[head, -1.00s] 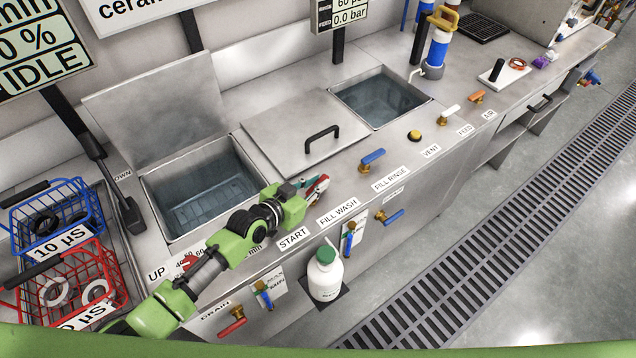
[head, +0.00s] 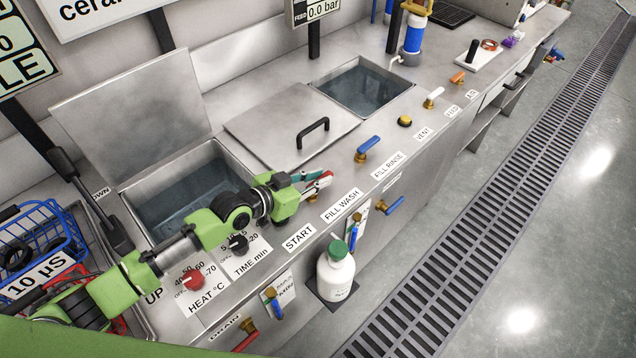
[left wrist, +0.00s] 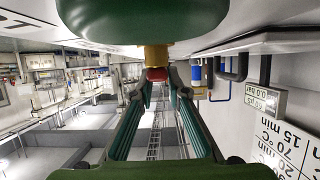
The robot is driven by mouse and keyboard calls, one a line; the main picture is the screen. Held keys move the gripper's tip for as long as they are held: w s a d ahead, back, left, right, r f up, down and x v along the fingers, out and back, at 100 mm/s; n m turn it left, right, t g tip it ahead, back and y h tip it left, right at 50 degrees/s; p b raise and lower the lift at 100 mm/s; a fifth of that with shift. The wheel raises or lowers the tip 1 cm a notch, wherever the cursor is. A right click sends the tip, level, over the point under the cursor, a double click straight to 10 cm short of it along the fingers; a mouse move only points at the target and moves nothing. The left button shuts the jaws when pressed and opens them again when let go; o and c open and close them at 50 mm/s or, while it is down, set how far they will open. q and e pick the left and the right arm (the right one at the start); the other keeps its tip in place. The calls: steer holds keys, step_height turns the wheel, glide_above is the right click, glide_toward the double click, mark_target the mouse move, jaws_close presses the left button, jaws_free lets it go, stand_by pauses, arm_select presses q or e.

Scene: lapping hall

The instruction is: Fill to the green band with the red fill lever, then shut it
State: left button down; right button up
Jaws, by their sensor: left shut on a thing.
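The red fill lever (head: 317,187) stands by the FILL WASH label on the counter's front edge. My left gripper (head: 322,179) is shut on it; the fingers cover part of the lever. In the left wrist view the red lever (left wrist: 157,74) sits between the fingertips (left wrist: 158,88), below a brass-coloured stem. The open wash tank (head: 249,161) holds bluish water, partly hidden by my left arm. White level plates (head: 285,291) are on the front panel; I cannot make out a green band or a level there. My right gripper is not in view.
A blue lever (head: 368,144) stands by FILL RINSE, right of the red one. A lid with a black handle (head: 313,132) lies behind. HEAT (head: 194,279) and TIME dials are beside my arm.

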arm_select(q)
steer(key=c, duration=2)
jaws_free()
steer(key=shift+o, duration=0.2)
steer(key=shift+r, duration=0.4)
step_height(320, 180, up, 9)
steer(key=shift+r, duration=0.15)
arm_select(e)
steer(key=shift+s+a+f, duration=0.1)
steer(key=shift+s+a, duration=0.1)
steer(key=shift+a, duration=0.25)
